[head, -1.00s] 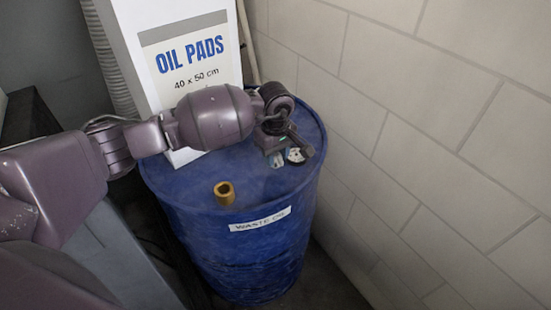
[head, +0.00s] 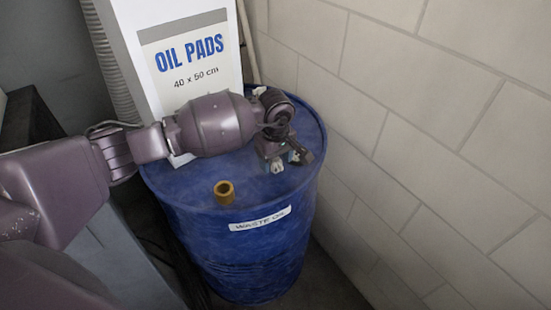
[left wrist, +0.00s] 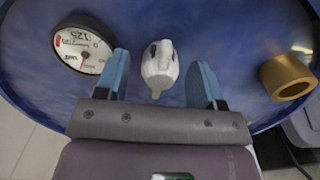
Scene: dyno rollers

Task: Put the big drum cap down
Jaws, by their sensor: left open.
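The blue drum (head: 240,262), labelled waste oil, stands upright by the wall. My left gripper (head: 286,158) is over its top, towards the right side. In the left wrist view its two blue-padded fingers (left wrist: 160,80) are open. A small white piece with dark recesses (left wrist: 160,63) shows between them, with a gap on each side; it may be the big drum cap, but I cannot tell for sure. It also shows beside the gripper in the head view (head: 277,168). My right gripper is not in view.
A brass collar (head: 224,191) stands on the drum top, in front of my arm. A round dial gauge (left wrist: 84,50) is left of the fingers in the left wrist view. An oil pads box (head: 190,55) stands behind; a block wall (head: 430,130) is at right.

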